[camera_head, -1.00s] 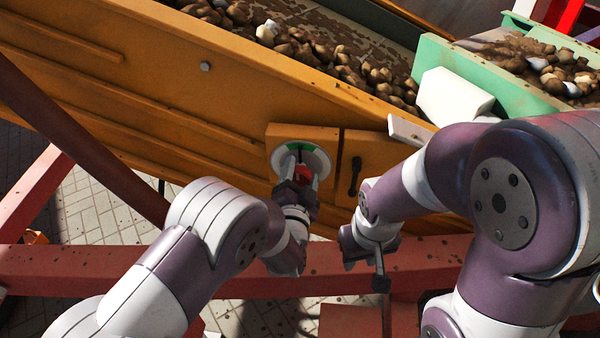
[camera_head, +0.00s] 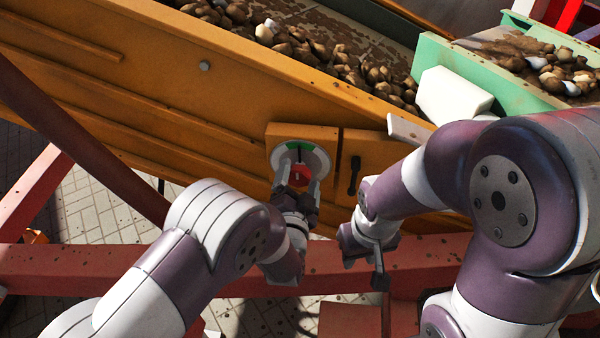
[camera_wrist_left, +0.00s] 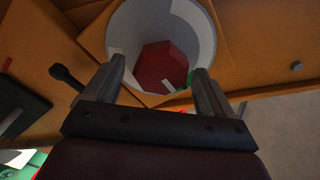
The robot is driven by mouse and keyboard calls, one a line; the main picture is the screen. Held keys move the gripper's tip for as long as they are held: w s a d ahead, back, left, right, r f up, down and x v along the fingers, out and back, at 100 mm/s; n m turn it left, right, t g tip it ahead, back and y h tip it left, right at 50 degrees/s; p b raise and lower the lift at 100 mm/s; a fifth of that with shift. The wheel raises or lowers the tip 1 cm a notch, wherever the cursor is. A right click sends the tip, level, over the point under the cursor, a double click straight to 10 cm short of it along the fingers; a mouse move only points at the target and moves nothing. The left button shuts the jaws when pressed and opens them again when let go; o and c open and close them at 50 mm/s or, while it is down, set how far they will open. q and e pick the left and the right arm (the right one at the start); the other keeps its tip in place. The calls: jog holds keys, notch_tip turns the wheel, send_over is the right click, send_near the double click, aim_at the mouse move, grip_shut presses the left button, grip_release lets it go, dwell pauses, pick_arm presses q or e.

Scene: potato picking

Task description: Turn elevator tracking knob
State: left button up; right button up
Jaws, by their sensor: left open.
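The elevator tracking knob (camera_head: 299,176) is red and sits in a round white dial with a green mark on the orange panel. It also shows in the left wrist view (camera_wrist_left: 166,68) as a dark red many-sided knob inside a pale ring. My left gripper (camera_head: 296,184) is open in front of the dial, its fingers apart on the near side of the knob.
A black lever (camera_head: 354,176) is on the panel right of the dial. A red beam (camera_head: 430,262) runs across below it. Potatoes (camera_head: 340,65) lie on the belt behind the orange wall. A green hopper (camera_head: 480,72) stands at the upper right.

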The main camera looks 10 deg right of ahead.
pick_arm(q)
jog(key=p+v, duration=0.1)
jog(key=v, duration=0.9)
jog(key=shift+s+a, duration=0.15)
jog(key=shift+s, duration=0.2)
jog(key=shift+r, duration=0.1)
